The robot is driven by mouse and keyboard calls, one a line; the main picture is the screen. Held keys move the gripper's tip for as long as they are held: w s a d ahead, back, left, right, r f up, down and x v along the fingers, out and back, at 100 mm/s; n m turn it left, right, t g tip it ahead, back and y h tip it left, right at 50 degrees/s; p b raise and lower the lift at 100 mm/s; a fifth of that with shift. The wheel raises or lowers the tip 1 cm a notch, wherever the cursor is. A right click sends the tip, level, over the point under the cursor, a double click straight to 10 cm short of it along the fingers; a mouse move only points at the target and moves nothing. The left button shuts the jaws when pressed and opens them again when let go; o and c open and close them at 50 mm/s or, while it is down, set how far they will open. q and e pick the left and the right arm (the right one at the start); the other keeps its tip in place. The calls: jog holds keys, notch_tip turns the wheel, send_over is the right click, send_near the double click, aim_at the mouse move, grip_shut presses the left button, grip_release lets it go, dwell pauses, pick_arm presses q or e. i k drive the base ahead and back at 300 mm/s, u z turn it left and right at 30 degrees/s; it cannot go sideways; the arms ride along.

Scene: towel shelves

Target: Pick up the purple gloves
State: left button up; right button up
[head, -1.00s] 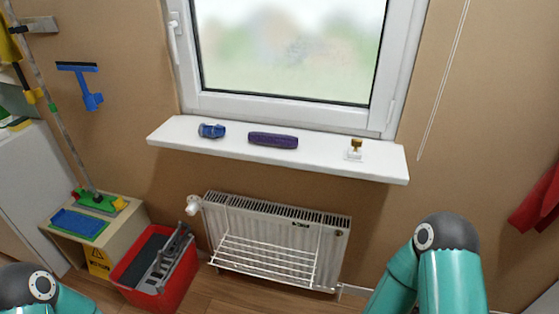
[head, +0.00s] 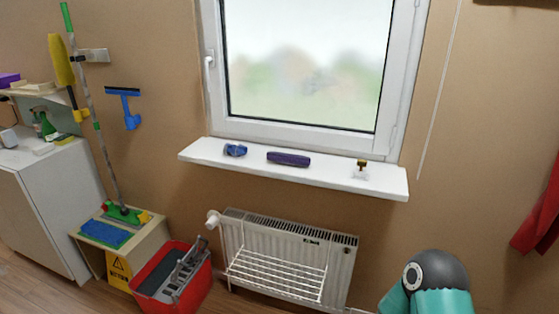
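A dark purple elongated bundle (head: 288,159) lies on the white windowsill (head: 335,180), near its middle. I cannot tell for sure that it is the gloves. Another small purple thing (head: 9,79) sits on the wall shelf at the far left, cut by the picture edge; its kind is unclear. Neither of my grippers is in view. Only a teal upper part of my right arm shows at the bottom right, well below and to the right of the sill.
A blue item (head: 235,150) and a small brass-topped item (head: 361,169) flank the bundle. Below the sill are a radiator (head: 285,250) with a wire rack, a red bucket (head: 188,296) and a low wooden stand (head: 150,243). A white cabinet (head: 45,200) stands left.

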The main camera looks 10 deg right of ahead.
aim_at(296, 160)
jog(key=i, duration=1)
